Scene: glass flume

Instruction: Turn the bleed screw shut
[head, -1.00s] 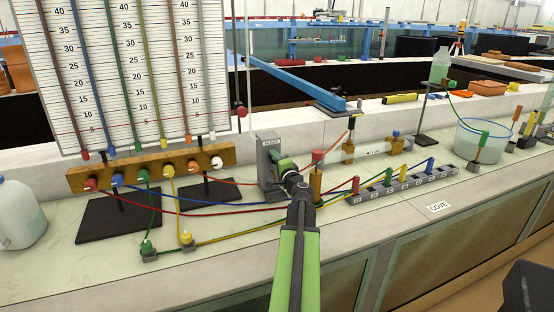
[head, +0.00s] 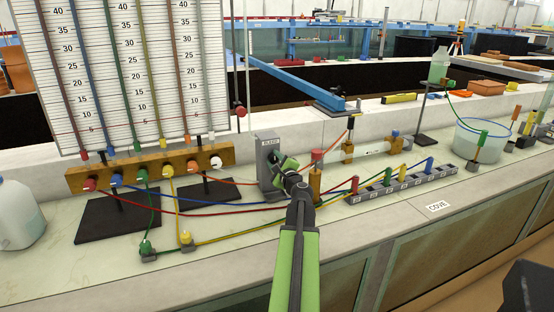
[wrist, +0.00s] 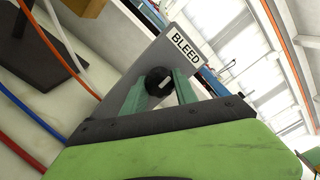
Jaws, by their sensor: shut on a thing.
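The bleed screw is a black round knob (wrist: 159,82) with a pale line across it, on the face of a grey block under a "BLEED" label (wrist: 185,49). In the head view the grey bleed block (head: 267,152) stands on the bench right of the manometer board. My gripper (wrist: 161,88) has its two green fingers on either side of the knob and is shut on it. In the head view my gripper (head: 281,168) hides the knob. The wrist view is rolled, so the block looks tilted.
A brass manifold (head: 150,167) with coloured tubes stands left of the block. A brass post with a red cap (head: 316,170) stands close on the right. Coloured tubes cross the bench below. A numbered rack (head: 405,182) lies further right.

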